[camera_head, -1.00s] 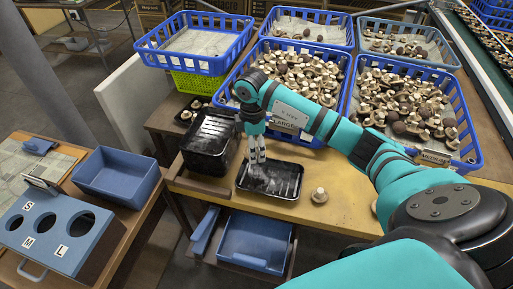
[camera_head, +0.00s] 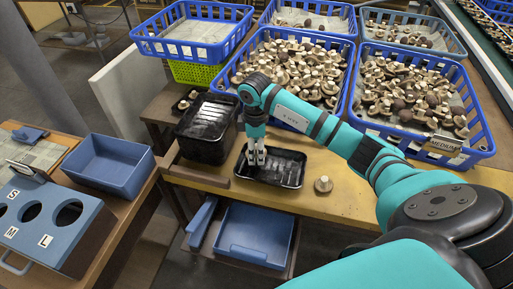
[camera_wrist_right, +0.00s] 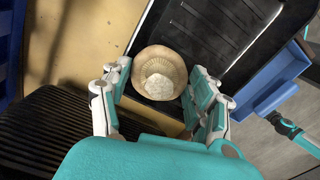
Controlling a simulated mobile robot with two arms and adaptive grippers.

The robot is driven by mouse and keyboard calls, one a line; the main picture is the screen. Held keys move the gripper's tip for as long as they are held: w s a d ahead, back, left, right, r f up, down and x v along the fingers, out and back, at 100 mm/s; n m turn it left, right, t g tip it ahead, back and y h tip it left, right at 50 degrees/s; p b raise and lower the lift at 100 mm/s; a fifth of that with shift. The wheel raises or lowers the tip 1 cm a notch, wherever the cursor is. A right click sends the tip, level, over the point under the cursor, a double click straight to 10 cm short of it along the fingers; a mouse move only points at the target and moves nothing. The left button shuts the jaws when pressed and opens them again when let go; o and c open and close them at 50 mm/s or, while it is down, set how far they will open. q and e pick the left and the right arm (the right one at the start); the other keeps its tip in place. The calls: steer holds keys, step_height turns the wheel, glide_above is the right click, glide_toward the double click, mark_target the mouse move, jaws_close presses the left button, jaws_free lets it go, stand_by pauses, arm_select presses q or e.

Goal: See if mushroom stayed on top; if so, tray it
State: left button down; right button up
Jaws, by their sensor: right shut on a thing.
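A pale brown mushroom (camera_wrist_right: 158,75) sits between the fingers of my right gripper (camera_wrist_right: 157,92) in the right wrist view, its ribbed underside and pale stem facing the camera. The gripper is shut on it. In the head view my right gripper (camera_head: 256,158) points down at the back left part of the black tray (camera_head: 293,181) on the yellow table, and its fingers hide the mushroom. I cannot tell whether the mushroom touches the tray. The blue sizing gauge (camera_head: 62,238) with holes marked S, M and L stands at the lower left, with nothing on its holes. My left gripper is out of view.
A stack of black trays (camera_head: 205,140) stands left of the tray. One loose mushroom (camera_head: 323,185) sits on the table (camera_head: 345,203) to its right. Blue crates of mushrooms (camera_head: 483,140) fill the back. A blue bin (camera_head: 112,165) stands behind the gauge.

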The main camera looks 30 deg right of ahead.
steer(key=shift+s+f, duration=0.1)
steer(key=shift+f, duration=0.15)
steer(key=o, duration=0.9)
steer(key=shift+r, duration=0.35)
step_height(320, 180, up, 11)
steer(key=shift+w+r, duration=0.15)
steer(key=shift+w, duration=0.05)
steer(key=shift+a, duration=0.1)
